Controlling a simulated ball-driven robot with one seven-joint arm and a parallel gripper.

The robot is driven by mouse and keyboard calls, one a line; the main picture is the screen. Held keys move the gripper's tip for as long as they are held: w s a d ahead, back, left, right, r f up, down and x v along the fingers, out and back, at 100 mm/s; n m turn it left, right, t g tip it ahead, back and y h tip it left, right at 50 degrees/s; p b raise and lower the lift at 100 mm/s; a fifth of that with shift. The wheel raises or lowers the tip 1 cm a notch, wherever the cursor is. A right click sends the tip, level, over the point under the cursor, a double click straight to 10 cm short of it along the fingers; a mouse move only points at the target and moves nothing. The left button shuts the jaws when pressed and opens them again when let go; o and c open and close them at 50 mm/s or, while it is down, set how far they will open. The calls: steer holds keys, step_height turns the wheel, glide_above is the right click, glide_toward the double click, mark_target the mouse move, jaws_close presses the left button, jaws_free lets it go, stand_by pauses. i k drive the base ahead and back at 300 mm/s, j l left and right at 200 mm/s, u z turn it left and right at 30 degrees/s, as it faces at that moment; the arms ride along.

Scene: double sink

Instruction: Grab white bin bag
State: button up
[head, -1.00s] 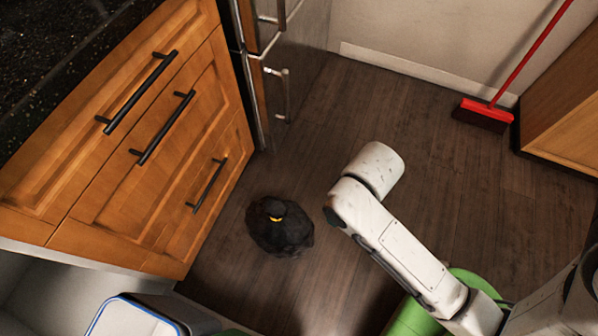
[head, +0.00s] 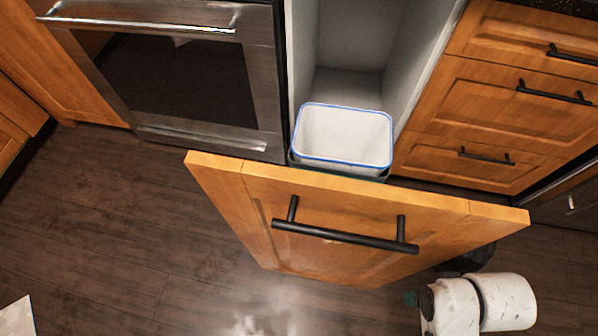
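A bin (head: 343,165) with a white inside and a blue rim stands in the pulled-out cabinet unit, behind the wooden front. The white inside may be a bag lining the bin; I cannot tell it apart from the bin wall. Nothing else shows inside it. White links of my arm are at the bottom right, to the right of the wooden front and apart from the bin. My gripper is not in view.
The pulled-out wooden front (head: 330,215) with its black handle (head: 345,237) juts over the floor. An oven (head: 175,75) is at left, drawers (head: 530,95) at right. Floor at lower left is mostly clear.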

mark_target(349, 140)
steer(key=i+j+u, duration=0.1)
steer(key=u, duration=0.3)
steer(key=i+j+u, duration=0.15)
steer(key=u, duration=0.25)
steer(key=i+j+u, duration=0.15)
steer(key=u, duration=0.25)
steer(key=i+u, duration=0.35)
steer(key=i, duration=0.55)
steer(key=i+z, duration=0.3)
steer(key=i+j+z, duration=0.1)
steer(key=z, duration=0.25)
steer(key=i+j+z, duration=0.15)
steer(key=z, duration=0.6)
